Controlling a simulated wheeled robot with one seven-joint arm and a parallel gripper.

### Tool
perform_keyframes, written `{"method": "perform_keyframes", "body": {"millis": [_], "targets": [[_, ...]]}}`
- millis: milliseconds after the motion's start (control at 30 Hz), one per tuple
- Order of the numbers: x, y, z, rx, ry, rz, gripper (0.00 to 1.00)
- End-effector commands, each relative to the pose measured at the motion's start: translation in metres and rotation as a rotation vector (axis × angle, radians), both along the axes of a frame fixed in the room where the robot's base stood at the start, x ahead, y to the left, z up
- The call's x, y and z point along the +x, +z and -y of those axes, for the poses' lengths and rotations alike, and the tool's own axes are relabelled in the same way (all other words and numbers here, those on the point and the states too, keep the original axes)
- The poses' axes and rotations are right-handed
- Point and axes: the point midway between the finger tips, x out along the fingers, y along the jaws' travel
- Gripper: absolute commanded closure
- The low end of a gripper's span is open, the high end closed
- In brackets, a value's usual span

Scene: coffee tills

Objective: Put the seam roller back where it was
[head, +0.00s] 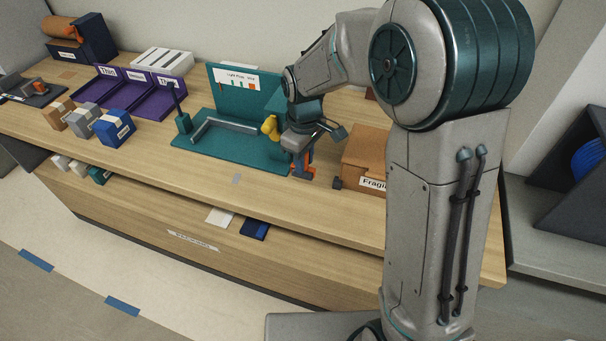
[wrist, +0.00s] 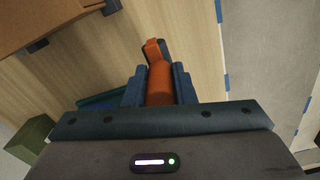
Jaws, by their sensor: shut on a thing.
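My gripper (head: 299,150) is over the counter, between the teal station and the cardboard box. It is shut on an orange piece that I take to be the seam roller (head: 302,165). In the wrist view the orange handle (wrist: 158,84) sits between the two blue fingers of my gripper (wrist: 158,77), and its orange and dark end reaches out past the fingertips. Bare wood shows around that end. I cannot tell whether the roller touches the counter. My gripper hides part of it in the head view.
The teal station (head: 235,152) with a grey angled bar stands left of my gripper, with a yellow piece (head: 270,127) close by. The "Fragile" cardboard box (head: 366,150) is just right. Purple trays (head: 143,92) and small boxes (head: 114,128) lie left. The front counter strip is mostly clear.

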Motion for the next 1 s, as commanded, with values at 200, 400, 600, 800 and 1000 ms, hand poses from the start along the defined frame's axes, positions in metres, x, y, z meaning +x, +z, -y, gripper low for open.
{"method": "perform_keyframes", "body": {"millis": [200, 400, 600, 800, 1000], "targets": [[0.000, -0.025, 0.000, 0.000, -0.001, -0.003, 0.98], [-0.001, -0.052, -0.001, 0.000, 0.002, -0.003, 0.98], [0.000, -0.060, -0.002, -0.001, 0.003, 0.001, 0.98], [0.000, -0.062, -0.002, 0.000, 0.003, 0.000, 0.98], [0.000, -0.062, -0.001, 0.000, 0.003, 0.000, 0.55]]}}
